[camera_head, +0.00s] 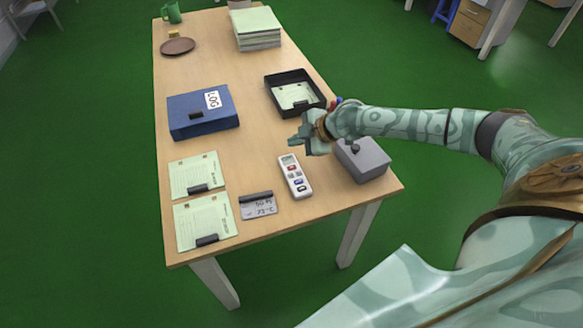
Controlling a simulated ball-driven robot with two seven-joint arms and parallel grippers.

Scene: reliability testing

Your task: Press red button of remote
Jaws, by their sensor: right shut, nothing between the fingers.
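The white remote (295,177) lies on the wooden table near its front right. It has a small grey screen at its far end and dark, red and blue buttons below. The red button (298,182) shows near the middle of the remote, small in this view. My right gripper (293,141) comes in from the right and is shut and empty. Its tips look to be above the table, just beyond the far end of the remote, apart from the buttons. My left gripper is not in view.
A grey box (362,160) with a dark knob stands right of the remote, under my forearm. A black tray (294,93) with papers lies behind. A blue LOG binder (203,112), clipped papers (196,176) and a small card (258,205) lie to the left.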

